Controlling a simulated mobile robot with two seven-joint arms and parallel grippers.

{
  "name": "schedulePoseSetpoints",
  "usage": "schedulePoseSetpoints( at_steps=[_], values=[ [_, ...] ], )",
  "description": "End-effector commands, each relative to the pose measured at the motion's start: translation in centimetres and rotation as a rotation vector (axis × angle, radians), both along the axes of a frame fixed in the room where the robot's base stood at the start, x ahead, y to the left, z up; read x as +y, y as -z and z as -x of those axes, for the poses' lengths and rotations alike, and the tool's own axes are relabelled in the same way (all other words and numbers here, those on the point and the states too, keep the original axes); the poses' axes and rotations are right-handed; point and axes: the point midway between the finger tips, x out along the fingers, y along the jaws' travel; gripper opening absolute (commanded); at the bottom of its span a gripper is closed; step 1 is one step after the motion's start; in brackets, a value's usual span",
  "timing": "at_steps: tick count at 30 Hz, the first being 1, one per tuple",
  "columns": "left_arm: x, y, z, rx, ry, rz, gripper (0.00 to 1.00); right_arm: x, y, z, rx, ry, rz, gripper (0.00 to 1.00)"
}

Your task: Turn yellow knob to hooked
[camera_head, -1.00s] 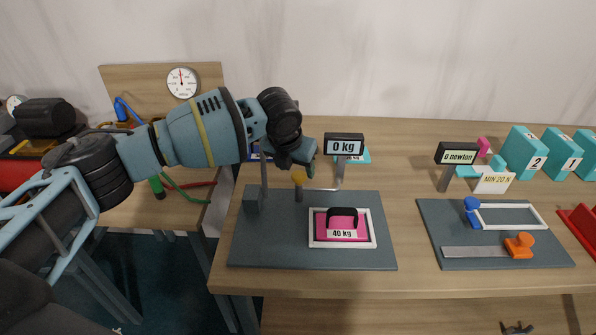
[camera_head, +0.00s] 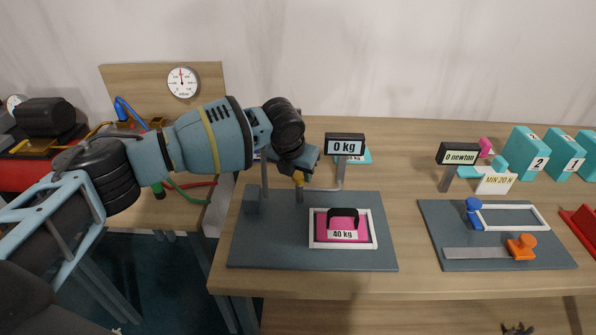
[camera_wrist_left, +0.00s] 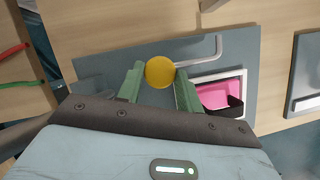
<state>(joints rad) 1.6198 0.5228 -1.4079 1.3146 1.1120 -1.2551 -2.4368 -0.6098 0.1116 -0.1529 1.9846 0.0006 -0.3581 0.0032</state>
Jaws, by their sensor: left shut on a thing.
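The yellow knob (camera_wrist_left: 160,72) sits between the two green fingers of my left gripper (camera_wrist_left: 161,82) in the left wrist view, and the fingers are shut on it. In the head view the left gripper (camera_head: 299,174) comes down over the yellow knob (camera_head: 298,181), which is mostly hidden by it. The knob stands on a short post on the dark grey plate (camera_head: 280,245). A grey bent rod (camera_wrist_left: 207,52) runs from near the knob to the right. A "0 kg" display (camera_head: 345,145) stands behind. My right gripper is not in view.
A pink 40 kg weight (camera_head: 340,232) with a black handle lies in a white frame on the plate. To the right is a second plate (camera_head: 500,235) with blue and orange knobs and a "0 newton" display (camera_head: 457,154). Teal numbered blocks (camera_head: 526,150) stand at the back right.

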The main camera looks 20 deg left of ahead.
Motion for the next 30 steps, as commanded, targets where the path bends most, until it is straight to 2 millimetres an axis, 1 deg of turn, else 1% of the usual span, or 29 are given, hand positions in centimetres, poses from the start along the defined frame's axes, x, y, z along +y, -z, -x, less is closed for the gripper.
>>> schedulePoseSetpoints(
  at_steps=[5,13,22,23,27,30],
  values=[
    [0.02,0.05,0.01,0.001,0.011,0.001,0.0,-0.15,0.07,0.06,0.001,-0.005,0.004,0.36],
    [0.04,0.09,0.0,0.002,0.116,0.001,0.0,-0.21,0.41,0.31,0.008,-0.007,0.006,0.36],
    [0.03,0.02,-0.01,0.0,0.125,0.0,0.0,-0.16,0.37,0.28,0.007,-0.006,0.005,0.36],
    [0.03,0.02,-0.01,0.0,0.125,0.0,0.38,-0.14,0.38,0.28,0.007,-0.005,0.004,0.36],
    [0.02,0.01,-0.02,0.0,0.125,0.0,0.57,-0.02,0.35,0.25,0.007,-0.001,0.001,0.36],
    [0.02,0.01,-0.02,0.0,0.125,0.0,0.57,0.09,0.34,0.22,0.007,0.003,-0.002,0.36]
  ],
)
